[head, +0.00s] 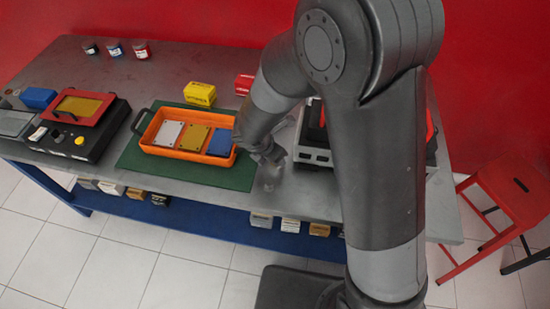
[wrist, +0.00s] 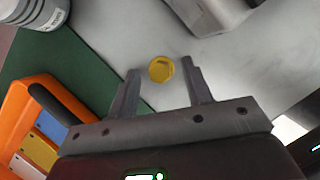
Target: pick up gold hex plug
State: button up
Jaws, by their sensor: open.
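The gold hex plug (wrist: 161,69) lies on the bare grey table in the wrist view, close to the edge of the green mat. It shows between and just past the tips of my gripper (wrist: 160,75), which is open with nothing between its fingers. How high the fingers are above the table is hard to tell. In the head view my gripper (head: 270,172) hangs over the table to the right of the green mat, and I cannot make out the plug there.
An orange tray (head: 187,152) with white, gold and blue plates stands on the green mat (head: 128,160). A grey unit (head: 313,157) stands right of my gripper, partly behind my arm. Yellow (head: 200,94) and red (head: 243,84) boxes sit farther back. A red stool (head: 505,200) is at right.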

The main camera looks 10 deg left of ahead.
jog(key=shift+f, duration=0.2)
jog(key=shift+c, duration=0.5)
grip_shut()
